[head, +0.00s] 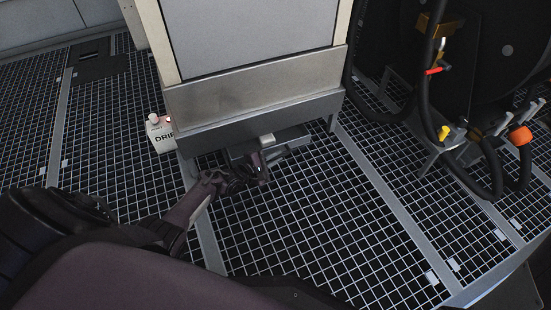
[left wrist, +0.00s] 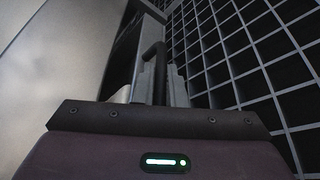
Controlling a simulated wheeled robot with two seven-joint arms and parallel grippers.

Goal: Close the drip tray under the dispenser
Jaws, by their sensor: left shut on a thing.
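The drip tray (head: 290,136) is a grey shallow drawer low under the dispenser (head: 255,95). Its front part sticks out from beneath the dispenser's lower edge. My left gripper (head: 264,168) is at the tray's front, shut on its handle. In the left wrist view a dark bent handle bar (left wrist: 155,58) runs in between the grey fingers of the left gripper (left wrist: 160,85). The gripper and wrist hide the handle in the head view, and the tray's inside is mostly hidden. My right gripper is not in view.
A small white box (head: 160,133) marked "DRIP", partly hidden, with a knob and a reddish light, stands left of the dispenser. Black hoses (head: 375,110) and a dark reel (head: 500,50) are on the right. The grating floor (head: 310,225) in front is clear.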

